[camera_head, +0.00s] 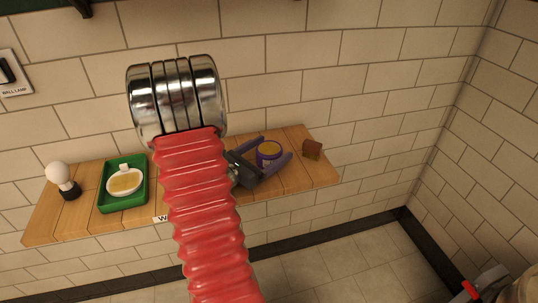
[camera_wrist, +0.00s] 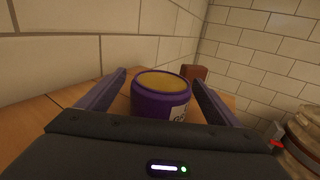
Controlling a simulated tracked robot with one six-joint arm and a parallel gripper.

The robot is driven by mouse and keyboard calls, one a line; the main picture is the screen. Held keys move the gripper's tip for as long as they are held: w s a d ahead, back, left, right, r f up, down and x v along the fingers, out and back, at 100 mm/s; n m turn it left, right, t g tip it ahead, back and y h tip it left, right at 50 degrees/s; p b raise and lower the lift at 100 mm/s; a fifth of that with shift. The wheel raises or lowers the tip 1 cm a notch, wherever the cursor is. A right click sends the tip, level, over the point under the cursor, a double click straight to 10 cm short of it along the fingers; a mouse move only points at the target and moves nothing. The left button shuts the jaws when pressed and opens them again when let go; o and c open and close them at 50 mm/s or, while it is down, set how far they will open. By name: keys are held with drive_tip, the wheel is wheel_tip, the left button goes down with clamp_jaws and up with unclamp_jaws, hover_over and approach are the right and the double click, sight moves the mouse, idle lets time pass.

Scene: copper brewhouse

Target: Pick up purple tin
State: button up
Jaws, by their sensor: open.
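The purple tin (camera_head: 269,154) stands upright on a wooden wall shelf (camera_head: 77,219), towards its right half. It is round, with a yellowish top and a pale label at its side. In the wrist view the tin (camera_wrist: 160,108) sits between the two purple fingers of my gripper (camera_wrist: 160,88). My gripper (camera_head: 276,150) is open around the tin in the head view, one finger on each side. I see a small gap on the tin's left; on the right the finger is very near, and I cannot tell whether it touches.
A reddish-brown block (camera_head: 312,149) stands right of the tin, near the shelf's right end. The tiled wall is close behind.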

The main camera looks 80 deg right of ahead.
drive_tip(key=shift+c, duration=0.4)
drive_tip(key=c, duration=1.2)
